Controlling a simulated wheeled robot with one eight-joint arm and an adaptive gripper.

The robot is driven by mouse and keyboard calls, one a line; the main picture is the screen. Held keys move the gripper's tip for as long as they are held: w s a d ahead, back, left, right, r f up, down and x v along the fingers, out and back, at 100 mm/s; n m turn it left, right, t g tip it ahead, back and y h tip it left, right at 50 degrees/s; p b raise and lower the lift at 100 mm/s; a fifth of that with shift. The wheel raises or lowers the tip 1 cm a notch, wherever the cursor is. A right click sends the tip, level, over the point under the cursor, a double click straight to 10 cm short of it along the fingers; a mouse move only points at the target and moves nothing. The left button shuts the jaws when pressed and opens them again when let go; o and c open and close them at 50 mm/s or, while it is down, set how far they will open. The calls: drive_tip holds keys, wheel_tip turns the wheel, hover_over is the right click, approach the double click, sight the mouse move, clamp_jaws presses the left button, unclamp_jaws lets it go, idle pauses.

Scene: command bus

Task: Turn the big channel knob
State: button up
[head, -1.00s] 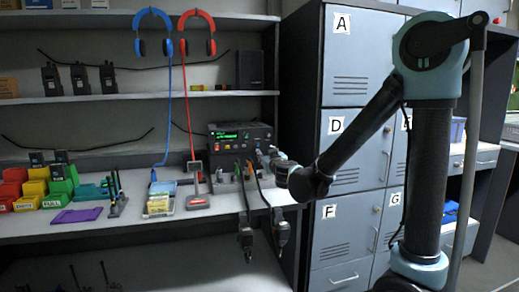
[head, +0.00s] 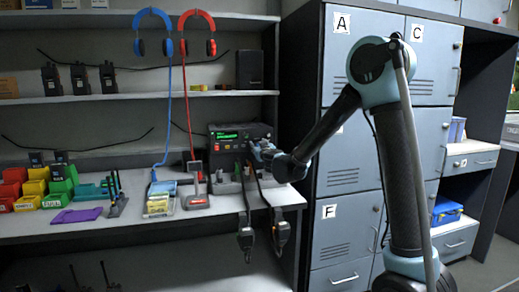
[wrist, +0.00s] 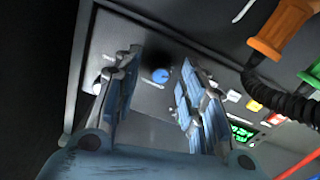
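The radio unit (head: 225,150) is a black box with a lit green display on the shelf. In the wrist view its grey front panel (wrist: 170,35) fills the middle. A round blue knob (wrist: 160,76), apparently the big channel knob, shows between my fingers. My gripper (wrist: 162,58) is open, one finger to each side of that knob. I cannot tell whether either finger touches it. In the head view my gripper (head: 256,150) is at the right part of the radio's front and hides the knob.
An orange plug (wrist: 275,30) with a black coiled cable and a green plug (wrist: 312,75) sit at the right of the panel. Two handsets (head: 246,240) hang below the counter edge. Lockers (head: 345,185) stand right of the counter.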

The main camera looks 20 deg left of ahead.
drive_tip(key=shift+w, duration=0.1)
clamp_jaws()
drive_tip(key=shift+m, duration=0.3)
drive_tip(key=shift+w+d+m+g, duration=0.1)
drive_tip(key=shift+d+m+g, duration=0.05)
drive_tip(key=shift+m, duration=4.05)
drive_tip(key=shift+w+d+m+g, duration=0.1)
drive_tip(key=shift+m+g, duration=0.05)
drive_tip(key=shift+m, duration=4.05)
